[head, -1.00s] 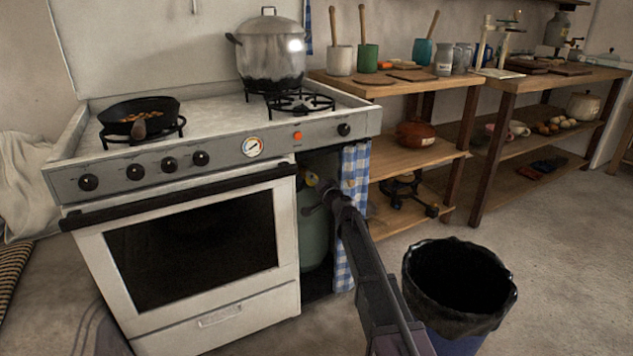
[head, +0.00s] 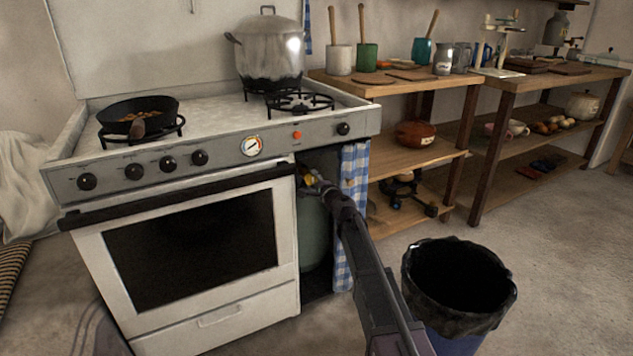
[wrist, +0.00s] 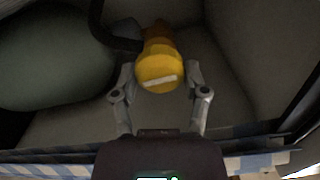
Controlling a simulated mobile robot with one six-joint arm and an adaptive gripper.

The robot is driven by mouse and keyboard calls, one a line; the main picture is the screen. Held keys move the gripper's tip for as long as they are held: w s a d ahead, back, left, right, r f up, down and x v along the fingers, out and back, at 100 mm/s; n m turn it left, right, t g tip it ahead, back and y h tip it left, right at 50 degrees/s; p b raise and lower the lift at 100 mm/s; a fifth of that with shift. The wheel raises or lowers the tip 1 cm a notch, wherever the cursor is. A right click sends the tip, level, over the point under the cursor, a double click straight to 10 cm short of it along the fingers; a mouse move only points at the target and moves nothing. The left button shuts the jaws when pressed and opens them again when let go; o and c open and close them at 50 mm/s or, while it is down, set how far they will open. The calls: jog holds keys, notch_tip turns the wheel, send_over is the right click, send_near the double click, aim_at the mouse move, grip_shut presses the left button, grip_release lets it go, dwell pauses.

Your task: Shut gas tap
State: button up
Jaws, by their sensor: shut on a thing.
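The gas tap is a yellow knob with a pale bar mark across its face; it shows in the wrist view (wrist: 159,68) and as a small yellow spot in the head view (head: 309,179). It sits by the green gas cylinder (head: 314,232) in the cupboard beside the oven, and the cylinder also shows at left in the wrist view (wrist: 50,62). My gripper (wrist: 160,82) has one finger on each side of the knob and is shut on it. In the head view my gripper (head: 318,184) reaches into the cupboard opening and partly hides the tap.
A blue checked curtain (head: 354,200) hangs at the right of the opening. The white stove (head: 190,250) stands at left, with a pan (head: 137,112) and a pot (head: 270,55) on top. A lined bin (head: 458,290) stands right of my arm. A dark hose (wrist: 112,38) runs beside the tap.

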jog(key=shift+w+m, duration=0.15)
jog(key=shift+m, duration=0.15)
jog(key=o, duration=1.1)
jog(key=shift+o, duration=0.2)
jog(key=v, duration=1.2)
